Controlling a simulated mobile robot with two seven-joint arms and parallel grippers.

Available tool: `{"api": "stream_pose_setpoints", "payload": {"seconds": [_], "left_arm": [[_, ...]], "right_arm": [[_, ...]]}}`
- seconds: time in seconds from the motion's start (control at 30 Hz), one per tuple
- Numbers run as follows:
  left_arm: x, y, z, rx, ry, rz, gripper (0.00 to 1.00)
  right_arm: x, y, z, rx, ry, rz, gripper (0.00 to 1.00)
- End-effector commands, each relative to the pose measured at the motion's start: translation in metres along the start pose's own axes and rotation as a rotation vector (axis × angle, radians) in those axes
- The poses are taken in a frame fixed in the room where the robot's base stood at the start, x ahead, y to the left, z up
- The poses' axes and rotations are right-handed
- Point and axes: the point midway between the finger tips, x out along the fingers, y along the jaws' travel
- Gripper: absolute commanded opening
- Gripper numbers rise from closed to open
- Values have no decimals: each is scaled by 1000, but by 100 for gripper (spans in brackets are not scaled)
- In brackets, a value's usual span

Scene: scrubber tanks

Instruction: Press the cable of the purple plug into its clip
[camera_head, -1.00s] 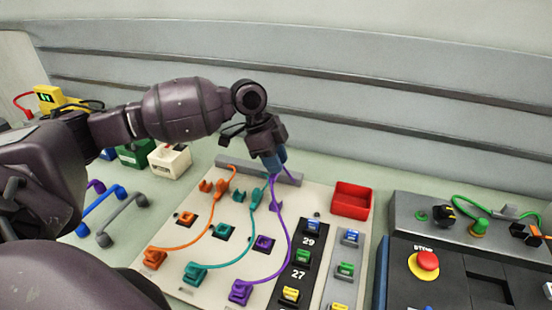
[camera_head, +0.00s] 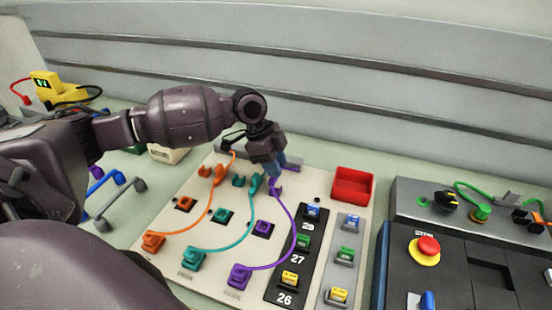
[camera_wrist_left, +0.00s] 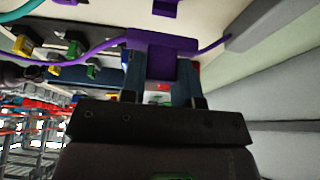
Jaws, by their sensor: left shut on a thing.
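My left gripper (camera_head: 274,176) is shut on a purple grip piece of the cable. In the left wrist view this purple piece (camera_wrist_left: 160,41) sits between the fingertips, with purple cable leaving it on both sides. The purple clip (camera_head: 276,192) shows just under the fingertips, partly hidden; I cannot tell whether the cable is seated in it. The purple cable (camera_head: 294,222) curves down to the purple plug (camera_head: 240,277) at the board's front. A purple socket (camera_head: 263,229) lies between them. My right gripper is not in view.
Orange clips and cable (camera_head: 219,173) and teal clips and cable (camera_head: 255,184) stand left of my gripper. A red tray (camera_head: 352,188) is to the right, beside numbered switches (camera_head: 303,241). A control box with a red stop button (camera_head: 428,246) stands farther right.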

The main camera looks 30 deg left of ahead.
Motion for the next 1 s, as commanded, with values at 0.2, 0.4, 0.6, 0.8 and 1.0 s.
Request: {"api": "stream_pose_setpoints", "payload": {"seconds": [0.2,0.4,0.6,0.8,1.0], "left_arm": [[15,0,6,-1,-1,2,5],[26,0,11,-1,0,1,5],[33,0,14,-1,0,1,5],[33,0,14,0,0,0,5],[33,0,14,0,0,0,5]], "right_arm": [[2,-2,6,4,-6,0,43],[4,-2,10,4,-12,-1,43],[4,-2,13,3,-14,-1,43],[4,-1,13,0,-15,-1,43],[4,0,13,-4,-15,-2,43]]}}
